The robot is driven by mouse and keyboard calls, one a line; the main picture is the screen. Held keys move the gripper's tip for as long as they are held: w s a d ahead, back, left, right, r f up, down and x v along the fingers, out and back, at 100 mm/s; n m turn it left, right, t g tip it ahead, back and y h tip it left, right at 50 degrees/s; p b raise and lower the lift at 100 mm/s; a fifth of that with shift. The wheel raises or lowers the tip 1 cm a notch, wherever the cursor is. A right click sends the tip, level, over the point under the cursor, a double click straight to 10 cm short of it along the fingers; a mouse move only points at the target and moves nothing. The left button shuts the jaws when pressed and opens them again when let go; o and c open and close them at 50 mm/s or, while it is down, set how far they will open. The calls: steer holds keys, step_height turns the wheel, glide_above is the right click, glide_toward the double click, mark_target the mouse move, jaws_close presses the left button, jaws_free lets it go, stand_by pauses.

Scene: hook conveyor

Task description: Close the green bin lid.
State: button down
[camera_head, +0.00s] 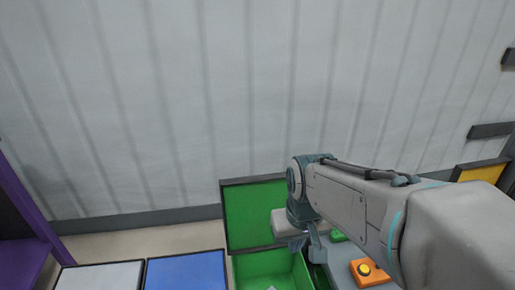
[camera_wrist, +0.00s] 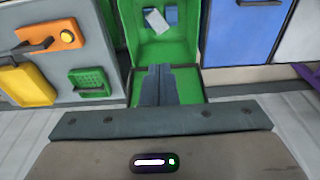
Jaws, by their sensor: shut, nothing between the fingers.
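The green bin (camera_head: 268,268) is open, and its green lid (camera_head: 248,212) with a dark rim stands raised at the bin's far edge. In the wrist view the bin (camera_wrist: 176,48) shows at the top, with a white sheet and blue pieces inside. The lid (camera_wrist: 190,86) shows below it, partly covered by my fingers. My gripper (camera_wrist: 161,70) is shut and empty, its fingers pointing toward the bin. In the head view my gripper (camera_head: 313,250) is at the right side of the lid and bin. I cannot tell whether it touches the lid.
A blue-lidded bin (camera_head: 188,271) and a white-lidded bin (camera_head: 100,276) stand left of the green bin, both closed. An orange panel with a yellow button (camera_head: 370,271) is to its right. A corrugated wall (camera_head: 150,100) rises behind. A purple frame (camera_head: 22,205) stands far left.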

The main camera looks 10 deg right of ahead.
steer(key=w+p, duration=0.4)
steer(key=w, duration=2.9)
steer(key=w+f, duration=0.5)
steer(key=w, duration=0.3)
step_height(320, 180, down, 10)
steer(key=w, duration=0.2)
steer(key=shift+s+r, duration=0.15)
steer(key=shift+s, duration=0.75)
steer(key=shift+s+r, duration=0.15)
steer(key=shift+s, duration=0.75)
steer(key=shift+b, duration=0.3)
